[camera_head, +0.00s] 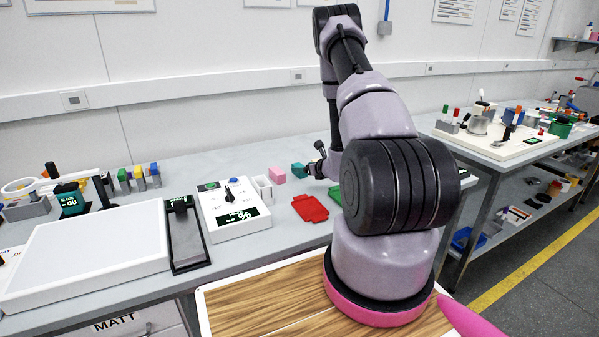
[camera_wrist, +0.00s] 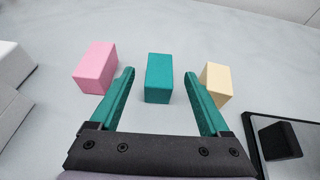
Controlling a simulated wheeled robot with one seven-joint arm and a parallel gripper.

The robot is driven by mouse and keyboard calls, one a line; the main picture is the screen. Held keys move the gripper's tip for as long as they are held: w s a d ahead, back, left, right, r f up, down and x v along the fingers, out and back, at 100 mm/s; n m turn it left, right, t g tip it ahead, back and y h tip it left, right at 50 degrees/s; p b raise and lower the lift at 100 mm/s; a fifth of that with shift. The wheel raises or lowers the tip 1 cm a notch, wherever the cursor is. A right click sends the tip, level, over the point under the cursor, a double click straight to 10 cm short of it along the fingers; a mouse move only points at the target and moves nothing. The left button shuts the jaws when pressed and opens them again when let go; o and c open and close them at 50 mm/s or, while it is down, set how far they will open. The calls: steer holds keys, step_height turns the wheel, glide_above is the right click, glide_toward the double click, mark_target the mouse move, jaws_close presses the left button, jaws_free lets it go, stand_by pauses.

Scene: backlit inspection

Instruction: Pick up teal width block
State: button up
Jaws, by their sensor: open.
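The teal width block (camera_wrist: 158,78) stands on the grey bench between a pink block and a cream block in the wrist view. It also shows in the head view (camera_head: 298,170), close to the left of my gripper (camera_head: 318,165). In the wrist view my gripper (camera_wrist: 159,92) is open, with its two teal fingers apart. The fingertips lie to the left and right of the teal block in the picture, with visible gaps. I cannot tell whether the tips are at the block's height or above it. Nothing is held.
The pink block (camera_wrist: 95,67) is close to the left finger, and the cream block (camera_wrist: 215,82) is close behind the right finger. A black-rimmed tray (camera_wrist: 256,128) is at the right. A red tray (camera_head: 310,208) and a white control box (camera_head: 232,212) are on the bench.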

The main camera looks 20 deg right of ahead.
steer(key=shift+x, duration=0.8)
steer(key=c, duration=1.2)
jaws_close()
steer(key=shift+r, duration=0.1)
